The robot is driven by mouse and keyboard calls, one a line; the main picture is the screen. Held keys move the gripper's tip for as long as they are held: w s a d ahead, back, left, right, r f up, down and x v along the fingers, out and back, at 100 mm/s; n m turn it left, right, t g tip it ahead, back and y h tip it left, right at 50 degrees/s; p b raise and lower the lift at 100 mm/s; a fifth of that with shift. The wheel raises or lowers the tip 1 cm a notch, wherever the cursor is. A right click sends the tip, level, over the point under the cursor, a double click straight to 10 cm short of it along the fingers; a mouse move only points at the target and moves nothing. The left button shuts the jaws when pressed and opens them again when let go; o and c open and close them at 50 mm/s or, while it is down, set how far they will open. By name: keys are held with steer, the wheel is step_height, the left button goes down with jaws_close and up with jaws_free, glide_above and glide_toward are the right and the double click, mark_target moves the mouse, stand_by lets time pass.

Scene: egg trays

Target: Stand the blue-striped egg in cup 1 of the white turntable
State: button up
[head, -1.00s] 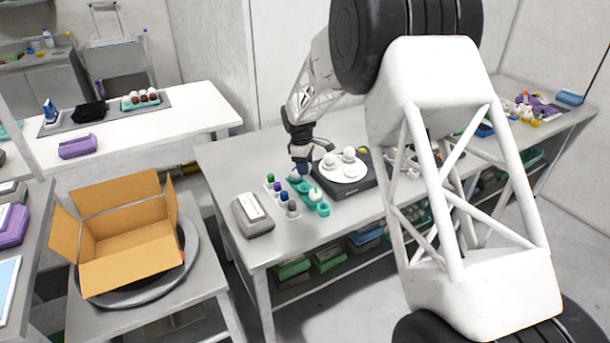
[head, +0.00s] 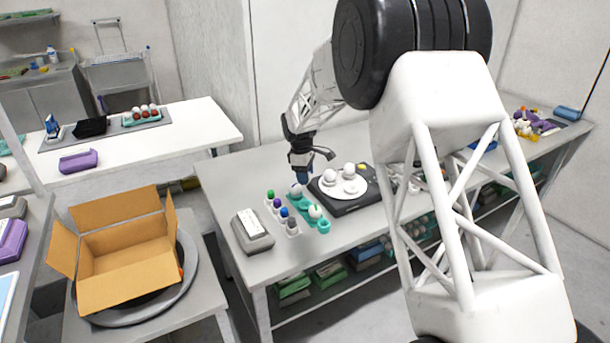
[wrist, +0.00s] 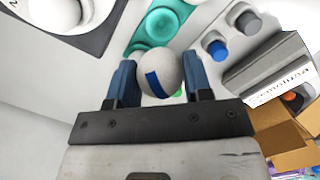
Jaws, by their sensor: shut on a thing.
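The blue-striped egg (wrist: 160,74), pale and speckled with one dark blue band, is between the two blue fingers of my gripper (wrist: 158,80) in the wrist view. My gripper (head: 302,179) is shut on it, over the far end of the teal egg tray (head: 324,227) in the head view. Whether the egg is clear of the tray is hard to tell. The white turntable (head: 345,198) stands on a dark base just right of my gripper. Several pale rounded shapes sit on it; cup numbers are unreadable. Its edge also shows top left in the wrist view (wrist: 88,22).
Another pale egg (head: 315,211) sits in the teal tray. A rack of coloured-capped vials (head: 291,229) and a grey box (head: 252,232) lie to the left. An open cardboard box (head: 128,270) stands on the left table. The bench's front edge is mostly clear.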

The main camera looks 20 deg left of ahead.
steer(key=w+d+r, duration=0.1)
steer(key=w+d, duration=0.3)
steer(key=d, duration=0.3)
steer(key=w+d+r, duration=0.1)
steer(key=w+d, duration=0.2)
steer(key=d, duration=0.5)
steer(key=shift+w+r, duration=0.3)
steer(key=shift+w, duration=0.05)
steer(key=shift+f, duration=0.2)
steer(key=shift+f, duration=2.95)
steer(key=shift+f, duration=0.6)
steer(key=o, duration=0.7)
steer(key=shift+r, duration=0.1)
step_height(320, 180, up, 8)
steer(key=shift+a+f, duration=0.25)
steer(key=shift+a, duration=0.2)
